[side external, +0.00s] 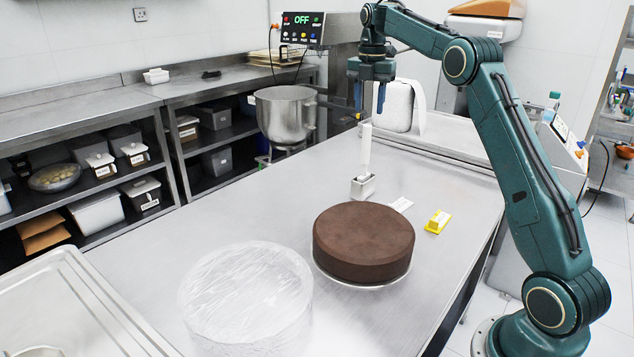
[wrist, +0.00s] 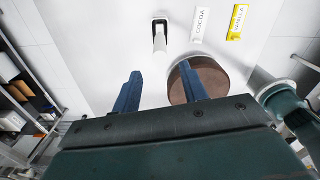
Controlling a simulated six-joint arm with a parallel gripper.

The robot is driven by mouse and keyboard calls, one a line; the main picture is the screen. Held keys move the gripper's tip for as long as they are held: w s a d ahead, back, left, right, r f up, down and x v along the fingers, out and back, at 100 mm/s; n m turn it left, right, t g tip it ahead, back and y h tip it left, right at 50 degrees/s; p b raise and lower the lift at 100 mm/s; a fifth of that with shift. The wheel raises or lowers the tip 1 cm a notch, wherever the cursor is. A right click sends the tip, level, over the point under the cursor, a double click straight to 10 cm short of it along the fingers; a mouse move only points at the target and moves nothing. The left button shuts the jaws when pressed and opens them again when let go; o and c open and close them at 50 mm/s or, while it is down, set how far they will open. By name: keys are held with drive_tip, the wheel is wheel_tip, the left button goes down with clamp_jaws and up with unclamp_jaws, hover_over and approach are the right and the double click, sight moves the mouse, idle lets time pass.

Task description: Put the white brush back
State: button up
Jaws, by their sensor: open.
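The white brush (side external: 366,148) stands upright with its lower end in a small metal holder (side external: 362,187) on the steel table. My gripper (side external: 370,108) is just above the brush, pointing down, with its blue fingers apart and nothing between them. In the wrist view the open fingers (wrist: 160,72) show below the brush (wrist: 159,42) and are apart from it. The brush's bristles are hidden in the holder.
A round brown cake (side external: 364,235) stands in front of the holder. A white COCOA label (wrist: 200,24) and a yellow VANILLA label (side external: 437,221) lie nearby. A plastic-wrapped round thing (side external: 247,295) is at the front left. A mixer bowl (side external: 286,115) stands behind.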

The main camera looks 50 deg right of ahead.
drive_tip(key=shift+r, duration=1.2)
drive_tip(key=shift+s+a+r, duration=0.1)
drive_tip(key=shift+a+r, duration=0.25)
drive_tip(key=shift+a, duration=0.05)
drive_tip(key=s+a+r+m+t, duration=0.25)
drive_tip(key=s+a+m, duration=0.25)
drive_tip(key=s+a, duration=0.3)
drive_tip(key=s+a+r+m+t, duration=0.1)
drive_tip(key=s+a+r+m, duration=0.3)
drive_tip(key=a, duration=0.6)
drive_tip(key=s+a+f+m+t, duration=0.1)
drive_tip(key=s+a+f+m, duration=0.3)
drive_tip(key=s, duration=0.6)
drive_tip(key=s+a+f+m+t, duration=0.1)
drive_tip(key=s+a+f+m, duration=0.3)
drive_tip(key=s+f+m, duration=0.3)
wheel_tip(320, 180, down, 2)
drive_tip(key=s, duration=0.3)
